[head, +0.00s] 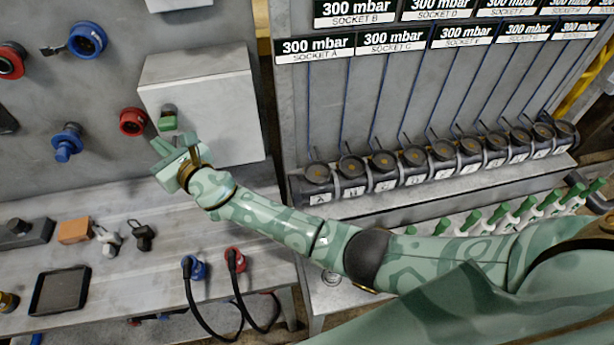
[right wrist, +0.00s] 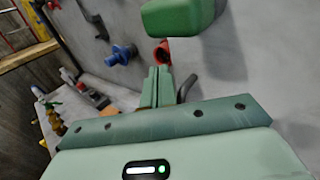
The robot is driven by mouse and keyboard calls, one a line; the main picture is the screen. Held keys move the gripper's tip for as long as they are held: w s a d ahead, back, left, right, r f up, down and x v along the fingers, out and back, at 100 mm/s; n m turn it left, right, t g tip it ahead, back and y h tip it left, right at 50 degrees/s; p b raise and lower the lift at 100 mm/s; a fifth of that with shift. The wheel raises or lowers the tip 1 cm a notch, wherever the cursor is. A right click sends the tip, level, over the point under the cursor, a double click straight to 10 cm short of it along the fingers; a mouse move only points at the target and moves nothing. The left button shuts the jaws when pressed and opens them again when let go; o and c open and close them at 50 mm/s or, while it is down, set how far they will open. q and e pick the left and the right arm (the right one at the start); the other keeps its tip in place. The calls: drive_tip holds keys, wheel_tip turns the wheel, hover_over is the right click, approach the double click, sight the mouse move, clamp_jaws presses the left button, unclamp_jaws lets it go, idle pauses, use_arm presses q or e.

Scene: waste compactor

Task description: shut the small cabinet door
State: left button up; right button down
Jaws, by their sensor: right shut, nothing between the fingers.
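The small cabinet (head: 208,65) is a light grey box on the grey wall. Its door (head: 215,105) covers the front, and I cannot tell whether it is fully closed. A green handle (head: 167,118) sits at the door's left edge; a green block, apparently this handle, shows large in the right wrist view (right wrist: 178,14). My right gripper (head: 165,152) is shut and empty, just below the handle and close to the door's lower left corner. In the right wrist view its fingers (right wrist: 158,72) are together, and contact is unclear. My left gripper is not in view.
A red socket (head: 132,122) and a blue one (head: 67,142) stick out of the wall left of the cabinet. Below is a grey bench (head: 150,225) with an orange block (head: 74,231) and black tray (head: 60,290). A rack of round black sockets (head: 385,161) stands right.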

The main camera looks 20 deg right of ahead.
drive_tip(key=shift+w, duration=0.6)
idle(0.4)
